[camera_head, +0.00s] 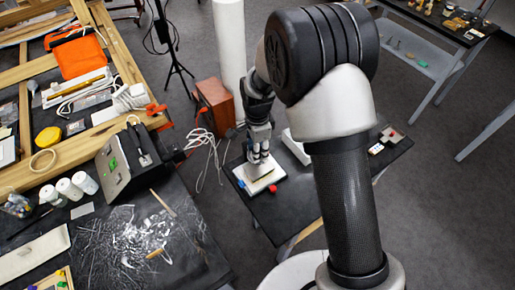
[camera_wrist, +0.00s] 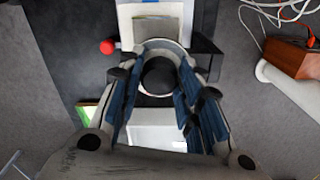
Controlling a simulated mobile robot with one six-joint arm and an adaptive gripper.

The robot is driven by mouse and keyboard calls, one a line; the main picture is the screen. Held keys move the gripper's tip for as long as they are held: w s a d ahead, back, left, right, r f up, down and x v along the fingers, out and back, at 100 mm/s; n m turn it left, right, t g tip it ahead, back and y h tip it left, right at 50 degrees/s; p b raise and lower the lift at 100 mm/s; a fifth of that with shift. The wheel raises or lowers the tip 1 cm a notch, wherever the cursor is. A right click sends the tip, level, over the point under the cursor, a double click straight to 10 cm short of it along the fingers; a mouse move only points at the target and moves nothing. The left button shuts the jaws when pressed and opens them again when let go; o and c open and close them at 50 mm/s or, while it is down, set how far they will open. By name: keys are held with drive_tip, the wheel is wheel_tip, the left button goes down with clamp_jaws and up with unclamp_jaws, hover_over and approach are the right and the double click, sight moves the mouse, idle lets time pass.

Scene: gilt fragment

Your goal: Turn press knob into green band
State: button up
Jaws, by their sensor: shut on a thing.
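The press knob (camera_wrist: 159,74) is a dark round knob between my finger pads in the wrist view, with a pale ring around it. My gripper (camera_wrist: 163,64) is shut on the knob, with a blue-padded finger at each side. In the head view my gripper (camera_head: 261,154) points down over the small press on the black table; the knob is hidden there. A white plate (camera_wrist: 153,10) with an olive-gold piece (camera_wrist: 157,30) lies just beyond the knob. A red ball (camera_wrist: 107,47) sticks out at its left. I cannot make out the green band or where the knob points.
The black table (camera_head: 307,195) also holds a white box (camera_head: 296,147) and small items at its right. A wooden box (camera_head: 214,105) with loose white cables stands behind. A cluttered workbench (camera_head: 105,225) lies at left.

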drive_tip(key=shift+m, duration=0.5)
drive_tip(key=o, duration=1.1)
drive_tip(key=shift+c, duration=0.2)
wheel_tip(320, 180, up, 12)
idle(0.4)
